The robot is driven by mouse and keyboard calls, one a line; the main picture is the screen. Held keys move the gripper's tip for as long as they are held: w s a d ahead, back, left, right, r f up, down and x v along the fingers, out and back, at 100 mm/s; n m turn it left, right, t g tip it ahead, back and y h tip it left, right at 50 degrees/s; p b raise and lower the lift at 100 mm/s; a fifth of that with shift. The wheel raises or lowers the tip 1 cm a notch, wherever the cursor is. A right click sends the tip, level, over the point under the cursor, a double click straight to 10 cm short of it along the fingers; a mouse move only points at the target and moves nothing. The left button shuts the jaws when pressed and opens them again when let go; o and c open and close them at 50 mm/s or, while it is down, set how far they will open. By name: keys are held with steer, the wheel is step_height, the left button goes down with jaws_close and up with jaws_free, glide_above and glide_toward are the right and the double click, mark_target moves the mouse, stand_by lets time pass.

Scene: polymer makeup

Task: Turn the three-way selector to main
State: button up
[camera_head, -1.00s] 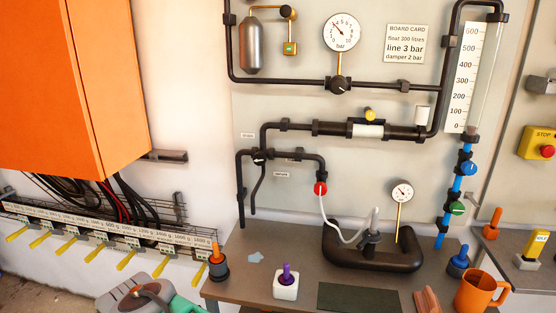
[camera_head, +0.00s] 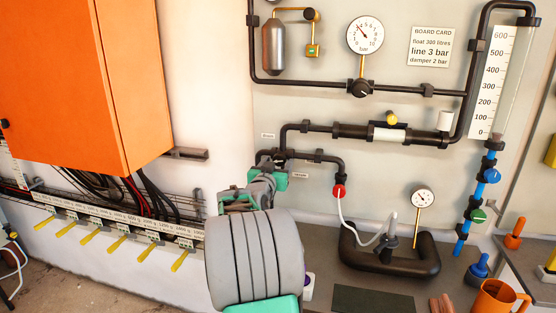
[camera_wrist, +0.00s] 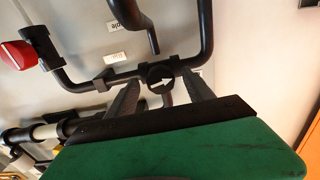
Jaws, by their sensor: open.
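The three-way selector (camera_wrist: 160,78) is a small round black knob with a white arrow, set where dark pipes meet on the wall board. In the wrist view its arrow appears to point right. My gripper (camera_wrist: 159,92) is open, with one finger on either side of the selector's lower part; I cannot tell if they touch it. In the head view my gripper (camera_head: 270,172) is at the pipe junction and the selector is mostly hidden behind it. A "sample" label (camera_head: 300,175) sits right of it, and another small label (camera_head: 268,135) is above.
A red-ended pipe outlet (camera_head: 339,191) with a white hose is to the right. A pressure gauge (camera_head: 365,35), a board card (camera_head: 431,47) and black pipes are above. An orange cabinet (camera_head: 75,80) stands at the left. The bench carries an orange mug (camera_head: 493,297).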

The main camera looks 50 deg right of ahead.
steer(key=shift+w+d, duration=0.15)
steer(key=shift+d, duration=0.3)
jaws_close()
stand_by(0.3)
